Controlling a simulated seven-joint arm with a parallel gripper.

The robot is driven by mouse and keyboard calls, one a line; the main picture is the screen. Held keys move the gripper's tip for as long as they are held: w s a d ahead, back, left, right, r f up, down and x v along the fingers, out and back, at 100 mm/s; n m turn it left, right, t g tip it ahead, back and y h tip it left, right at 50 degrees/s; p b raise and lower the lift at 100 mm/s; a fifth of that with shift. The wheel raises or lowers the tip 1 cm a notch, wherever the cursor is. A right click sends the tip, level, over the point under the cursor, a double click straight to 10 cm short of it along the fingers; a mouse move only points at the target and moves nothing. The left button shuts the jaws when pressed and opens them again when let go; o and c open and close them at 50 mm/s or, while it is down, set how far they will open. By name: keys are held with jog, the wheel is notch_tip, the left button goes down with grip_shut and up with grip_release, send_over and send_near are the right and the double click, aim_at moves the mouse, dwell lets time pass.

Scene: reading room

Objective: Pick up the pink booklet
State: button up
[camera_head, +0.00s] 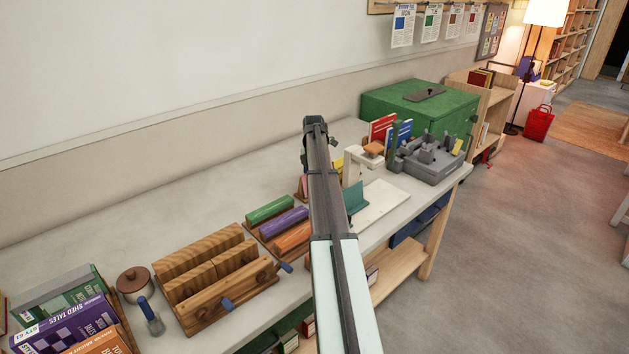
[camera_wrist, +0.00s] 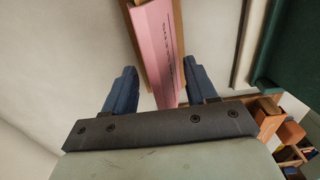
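The pink booklet (camera_wrist: 158,42) stands in a wooden holder (camera_wrist: 183,14) in the wrist view, with dark lettering along its spine. My gripper (camera_wrist: 160,68) is open, with one blue-grey finger on each side of the booklet's near end. Gaps show between the fingers and the booklet. In the head view my arm hides most of the booklet; only a small pink sliver (camera_head: 304,184) shows left of the arm. The fingers cannot be made out there.
On the workbench, a rack of green, purple and orange rolls (camera_head: 284,222) and a wooden press (camera_head: 222,284) stand left of my arm. A white stand (camera_head: 352,166), grey tool tray (camera_head: 430,164) and green cabinet (camera_head: 400,103) are to the right. Bare bench lies along the wall.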

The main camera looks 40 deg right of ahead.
jog(key=c, duration=1)
jog(key=shift+o, duration=0.2)
